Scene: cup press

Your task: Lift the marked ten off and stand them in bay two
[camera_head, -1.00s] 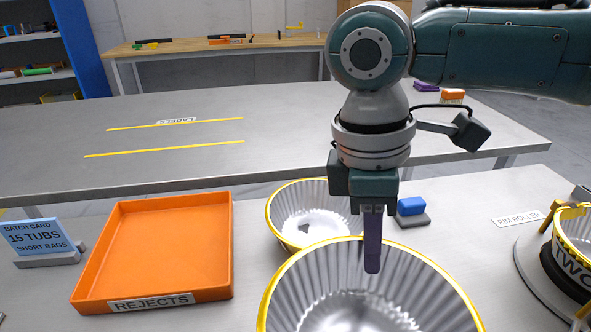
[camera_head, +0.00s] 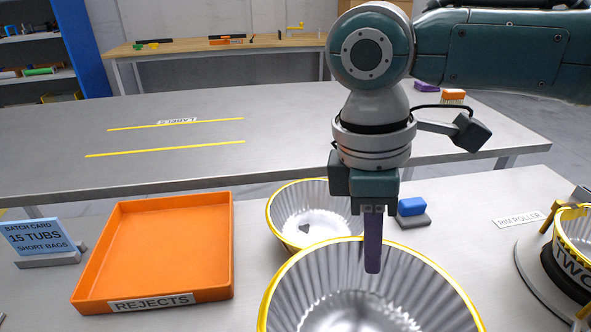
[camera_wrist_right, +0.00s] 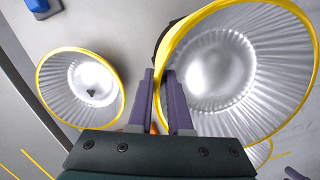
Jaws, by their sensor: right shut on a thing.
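A silver fluted tub (camera_head: 366,300) with a yellow rim stands large in the front of the head view, cut off by the bottom edge. My right gripper (camera_head: 373,262) is shut on its far rim, with one purple finger showing inside the wall. In the right wrist view the fingers (camera_wrist_right: 166,105) pinch the yellow rim of this tub (camera_wrist_right: 235,70) from both sides. How many tubs are nested under it is hidden. Another silver tub (camera_head: 315,218) with a yellow rim stands behind it, with a small dark mark on its inner bottom.
An orange REJECTS tray (camera_head: 170,245) lies empty at left, beside a batch card (camera_head: 38,238) reading 15 tubs, short bags. A blue block on a grey base (camera_head: 411,208) is behind the gripper. The back table has two yellow lines.

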